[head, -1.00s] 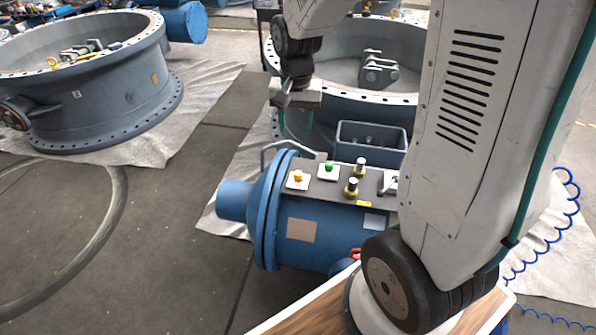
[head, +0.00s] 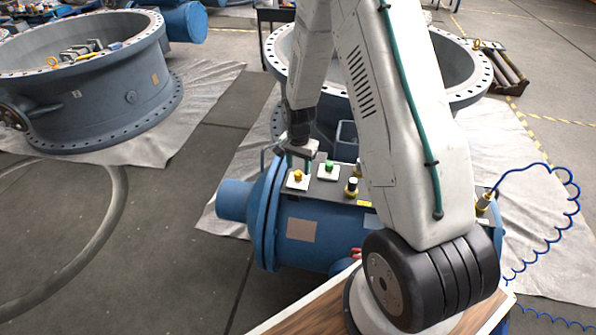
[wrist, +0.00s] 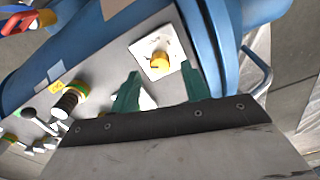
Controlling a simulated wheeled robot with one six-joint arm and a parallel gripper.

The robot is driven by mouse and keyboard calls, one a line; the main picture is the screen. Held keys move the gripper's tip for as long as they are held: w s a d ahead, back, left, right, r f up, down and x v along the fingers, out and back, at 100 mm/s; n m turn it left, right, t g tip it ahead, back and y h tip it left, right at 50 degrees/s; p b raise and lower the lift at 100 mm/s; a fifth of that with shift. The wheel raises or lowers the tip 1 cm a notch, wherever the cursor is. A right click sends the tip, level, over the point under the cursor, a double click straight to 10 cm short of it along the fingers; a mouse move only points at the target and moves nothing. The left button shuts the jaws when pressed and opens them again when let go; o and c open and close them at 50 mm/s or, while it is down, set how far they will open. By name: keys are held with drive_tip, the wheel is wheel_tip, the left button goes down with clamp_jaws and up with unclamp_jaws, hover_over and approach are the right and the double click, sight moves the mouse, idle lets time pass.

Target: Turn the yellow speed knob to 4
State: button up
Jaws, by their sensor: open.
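The yellow knob (head: 298,175) sits on a white square plate at the left end of the blue cylinder's dark top panel. It also shows in the wrist view (wrist: 160,60), just beyond my fingertips. Its scale and setting are too small to read. My gripper (wrist: 160,76) is open and empty, with its two green fingers apart and pointing toward the knob. In the head view my gripper (head: 299,164) is close above and behind the yellow knob. I cannot tell whether the fingers touch anything.
A green button (head: 328,164) on a white plate stands right of the yellow knob. A brass fitting with a dark cap (head: 352,186) stands further right. A blue handle (wrist: 258,72) rises beside the flange. My arm hides the panel's right part.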

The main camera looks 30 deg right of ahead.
sight(298, 176)
drive_tip(key=shift+f, duration=1.45)
drive_tip(key=c, duration=1)
drive_tip(key=shift+n, duration=0.3)
drive_tip(key=n, duration=1.1)
